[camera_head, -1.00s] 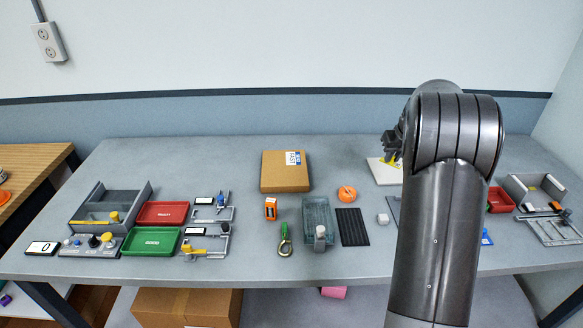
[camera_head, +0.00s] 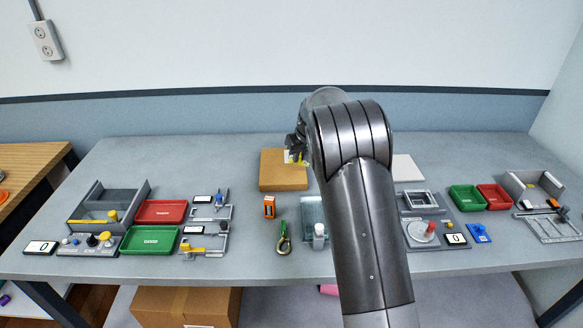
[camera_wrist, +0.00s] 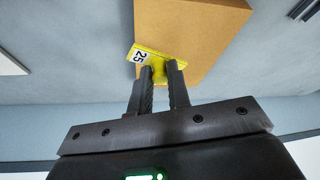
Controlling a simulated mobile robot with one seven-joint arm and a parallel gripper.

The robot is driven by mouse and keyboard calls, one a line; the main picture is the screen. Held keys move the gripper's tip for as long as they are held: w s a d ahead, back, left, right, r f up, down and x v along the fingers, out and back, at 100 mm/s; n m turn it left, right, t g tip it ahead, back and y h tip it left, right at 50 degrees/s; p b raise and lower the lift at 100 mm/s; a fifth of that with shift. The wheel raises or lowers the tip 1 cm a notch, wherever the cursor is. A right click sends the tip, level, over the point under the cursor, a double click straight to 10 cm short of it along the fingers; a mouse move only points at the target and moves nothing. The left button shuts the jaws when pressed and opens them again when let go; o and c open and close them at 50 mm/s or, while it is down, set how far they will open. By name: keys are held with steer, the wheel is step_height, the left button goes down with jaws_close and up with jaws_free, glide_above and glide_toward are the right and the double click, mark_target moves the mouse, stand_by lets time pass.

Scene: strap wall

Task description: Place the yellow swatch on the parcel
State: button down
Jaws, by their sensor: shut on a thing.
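The parcel (camera_head: 281,177) is a brown cardboard box at the back middle of the table, and it fills the upper middle of the wrist view (camera_wrist: 195,25). My gripper (camera_wrist: 160,72) is shut on the yellow swatch (camera_wrist: 172,60), which has a white label reading 25. In the head view the swatch (camera_head: 289,157) is a small yellow patch at the parcel's far right part, with my gripper (camera_head: 297,155) beside it. The swatch overlaps the parcel in the wrist view. I cannot tell whether it touches the top. The parcel's own label is hidden in the head view.
An orange block (camera_head: 269,207), a green-handled ring (camera_head: 283,238) and a clear tray (camera_head: 312,212) stand in front of the parcel. A white sheet (camera_head: 407,168) lies to the right. Red (camera_head: 162,212) and green (camera_head: 150,240) trays lie left. The table left of the parcel is clear.

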mark_target(292, 176)
steer(key=shift+w+a+f, duration=0.3)
steer(key=shift+a+f, duration=0.15)
steer(key=shift+a, duration=0.2)
steer(key=shift+w+a+f, duration=0.25)
steer(key=shift+a+f, duration=0.15)
steer(key=shift+a, duration=0.2)
steer(key=shift+f, duration=1.95)
steer(key=shift+f, duration=0.15)
steer(key=c, duration=1.4)
jaws_free()
steer(key=shift+o, duration=0.2)
